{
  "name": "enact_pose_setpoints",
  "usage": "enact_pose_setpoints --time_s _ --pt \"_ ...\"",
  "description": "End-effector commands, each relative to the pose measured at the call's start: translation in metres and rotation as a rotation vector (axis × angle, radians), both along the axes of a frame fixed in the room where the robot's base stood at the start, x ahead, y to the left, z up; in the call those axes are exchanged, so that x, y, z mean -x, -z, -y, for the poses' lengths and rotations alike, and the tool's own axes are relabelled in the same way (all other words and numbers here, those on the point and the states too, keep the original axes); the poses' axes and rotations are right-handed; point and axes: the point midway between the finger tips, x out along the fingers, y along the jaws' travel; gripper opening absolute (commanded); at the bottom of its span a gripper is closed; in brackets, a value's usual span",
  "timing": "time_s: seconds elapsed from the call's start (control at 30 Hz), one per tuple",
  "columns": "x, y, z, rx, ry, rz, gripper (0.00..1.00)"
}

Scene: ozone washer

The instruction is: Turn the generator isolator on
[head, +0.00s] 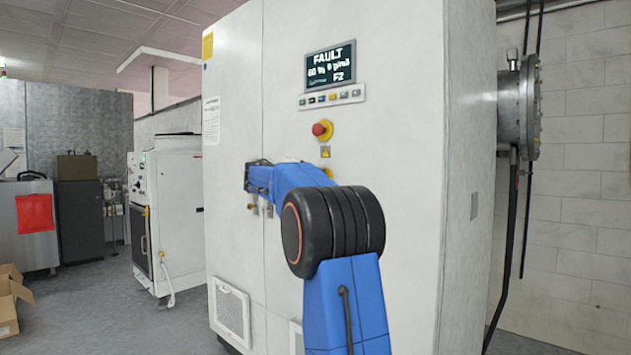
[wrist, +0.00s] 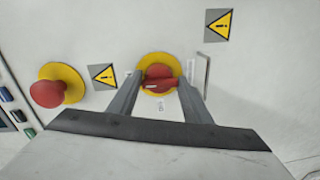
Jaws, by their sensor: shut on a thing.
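The generator isolator, a red rotary handle (wrist: 158,72) on a yellow round plate, is in the middle of the wrist view. My gripper (wrist: 161,82) has one grey finger on each side of the handle and is shut on it. The handle's bar, with a small white mark, runs roughly from finger to finger. In the head view only a bit of the isolator's yellow plate (head: 328,172) shows past my blue arm, below the red stop button. My fingers are hidden there.
A red mushroom button (head: 321,130) on a yellow plate sits just above the isolator. The display (head: 331,66) above reads FAULT, with a row of buttons (head: 332,97) under it. A warning label (wrist: 219,25) is close by. The cabinet front (head: 400,130) is otherwise mostly flat.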

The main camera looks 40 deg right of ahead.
Motion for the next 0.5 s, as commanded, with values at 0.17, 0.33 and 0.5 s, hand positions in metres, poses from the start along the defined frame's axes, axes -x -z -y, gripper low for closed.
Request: enact_pose_setpoints --time_s 0.17,0.33,0.5 --pt "0.0008 -0.0024 -0.0002 0.003 0.001 0.002 0.54" --pt "0.0006 -0.0013 -0.0001 0.001 0.0 0.001 0.54" --pt "0.0011 -0.0016 -0.0076 0.001 0.0 0.001 0.54"
